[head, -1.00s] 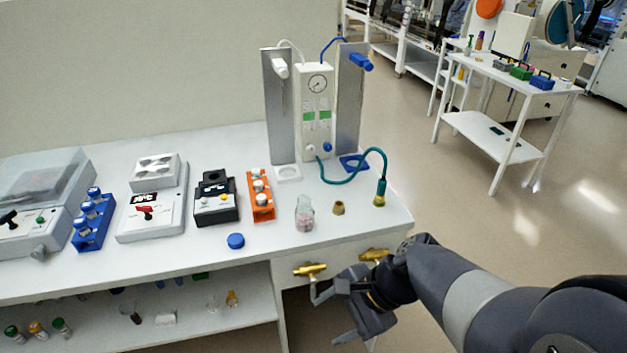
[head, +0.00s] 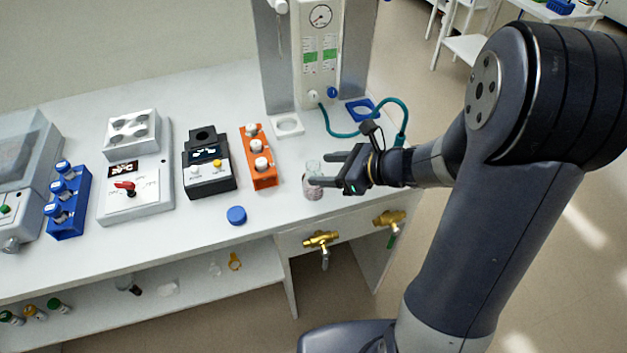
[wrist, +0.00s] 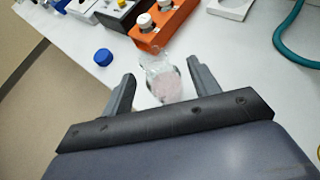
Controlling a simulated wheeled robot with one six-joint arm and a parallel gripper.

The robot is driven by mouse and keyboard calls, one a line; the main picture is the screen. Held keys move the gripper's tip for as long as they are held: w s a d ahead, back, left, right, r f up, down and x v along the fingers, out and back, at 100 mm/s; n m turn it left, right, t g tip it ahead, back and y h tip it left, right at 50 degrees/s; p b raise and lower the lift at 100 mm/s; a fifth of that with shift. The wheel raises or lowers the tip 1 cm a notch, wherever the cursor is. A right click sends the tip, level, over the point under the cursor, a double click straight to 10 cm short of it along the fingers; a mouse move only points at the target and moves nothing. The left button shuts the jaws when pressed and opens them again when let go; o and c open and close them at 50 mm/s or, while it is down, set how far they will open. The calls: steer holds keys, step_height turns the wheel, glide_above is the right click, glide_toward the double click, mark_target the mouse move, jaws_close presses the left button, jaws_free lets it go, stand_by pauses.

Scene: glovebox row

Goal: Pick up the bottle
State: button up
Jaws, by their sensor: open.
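The bottle (head: 312,184) is a small clear glass one with pinkish contents, standing on the white bench near its front edge. In the head view my gripper (head: 331,168) is at its right, fingers pointing left, and partly covers it. In the wrist view the bottle (wrist: 162,82) appears between and slightly ahead of the two open fingers of my gripper (wrist: 157,88). The gripper is open, and I see no finger closed on the glass. The lower part of the bottle is hidden by the gripper body in the wrist view.
A blue cap (head: 236,215) lies left of the bottle. An orange rack (head: 262,178) with white-capped vials stands behind it to the left. A teal hose (head: 350,133) curves behind my gripper. Brass valves (head: 320,239) stick out from the bench front below.

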mark_target(307, 168)
steer(key=shift+a+r+p+x, duration=0.1)
steer(key=shift+r+p+x, duration=0.1)
steer(key=shift+x, duration=1.15)
steer(key=shift+a+r+p+x, duration=0.1)
steer(key=shift+p+x, duration=0.05)
steer(key=shift+x, duration=1.15)
steer(key=shift+s, duration=0.15)
steer(key=c, duration=1.1)
steer(key=shift+c, duration=0.2)
steer(key=shift+r, duration=0.1)
